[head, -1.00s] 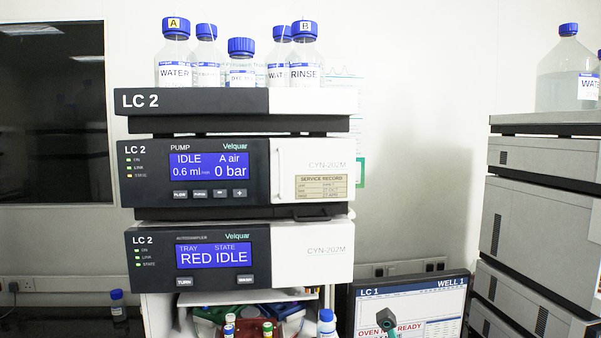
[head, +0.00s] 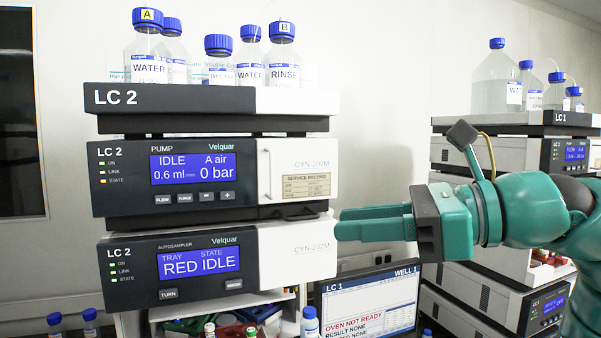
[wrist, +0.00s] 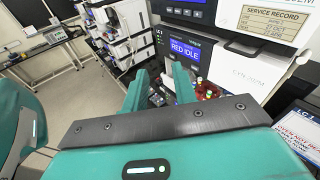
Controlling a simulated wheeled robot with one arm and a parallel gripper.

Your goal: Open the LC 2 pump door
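The LC 2 pump (head: 130,185) is the middle unit of the left stack, with a lit blue display reading IDLE and 0 bar. Its white door (head: 318,160) makes up the right part of the front and looks closed, flush with the housing. A thin vertical handle (head: 267,175) is on the door's left side, and a service record label is on its face. My gripper (head: 338,224) is to the right of and lower than the door, pointing left, apart from it. In the wrist view the two fingers (wrist: 160,72) stand apart with nothing between them; part of the door (wrist: 232,14) shows beyond.
The LC 2 autosampler (head: 295,255) is just below the pump. Capped bottles (head: 285,58) stand on the tray above. The LC 1 stack (head: 480,290) is behind my arm at the right.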

